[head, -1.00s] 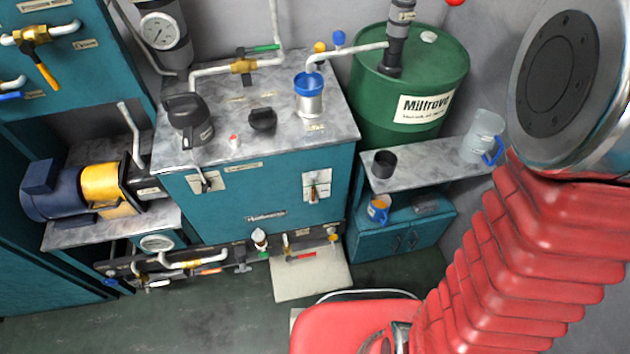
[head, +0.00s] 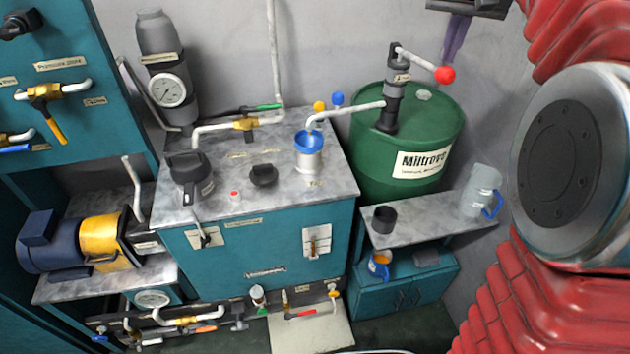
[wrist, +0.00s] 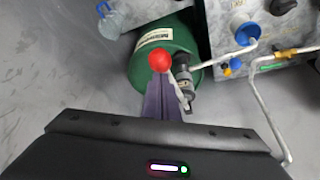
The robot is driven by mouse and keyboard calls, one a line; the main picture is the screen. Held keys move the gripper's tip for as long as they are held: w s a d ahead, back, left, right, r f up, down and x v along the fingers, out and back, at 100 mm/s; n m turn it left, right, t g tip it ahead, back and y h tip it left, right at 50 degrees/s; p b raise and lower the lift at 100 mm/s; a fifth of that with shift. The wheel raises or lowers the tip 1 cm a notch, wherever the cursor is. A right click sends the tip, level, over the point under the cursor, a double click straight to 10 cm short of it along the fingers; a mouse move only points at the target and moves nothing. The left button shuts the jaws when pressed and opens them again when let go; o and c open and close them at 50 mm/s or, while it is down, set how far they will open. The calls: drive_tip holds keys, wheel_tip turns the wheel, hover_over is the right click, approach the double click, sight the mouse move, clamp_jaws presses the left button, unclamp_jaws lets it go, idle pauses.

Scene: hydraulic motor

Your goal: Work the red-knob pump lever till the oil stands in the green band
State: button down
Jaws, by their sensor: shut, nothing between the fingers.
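The pump lever's red knob (head: 445,74) is at the end of a grey handle, which slopes down to the right from the top of the dark hand pump (head: 394,100). The pump stands on the green drum (head: 440,125). My gripper (head: 452,55) hangs above the knob with its purple fingers shut and empty. In the wrist view, the red knob (wrist: 160,61) is just beyond the fingertips of my gripper (wrist: 163,82); I cannot tell whether they touch. A small sight gauge (head: 317,241) is on the teal tank's front; its oil level is too small to read.
A spout pipe runs from the pump to a blue funnel (head: 309,141) on the tank top. A clear jug (head: 481,190) and a dark cup (head: 384,219) stand on the shelf at right. The grey wall is behind the drum.

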wheel_tip(320, 180, down, 10)
idle(1.2)
drive_tip(key=shift+r, duration=6.9)
drive_tip(key=shift+f, duration=0.1)
drive_tip(key=shift+f, duration=2.45)
drive_tip(key=shift+r, duration=2.55)
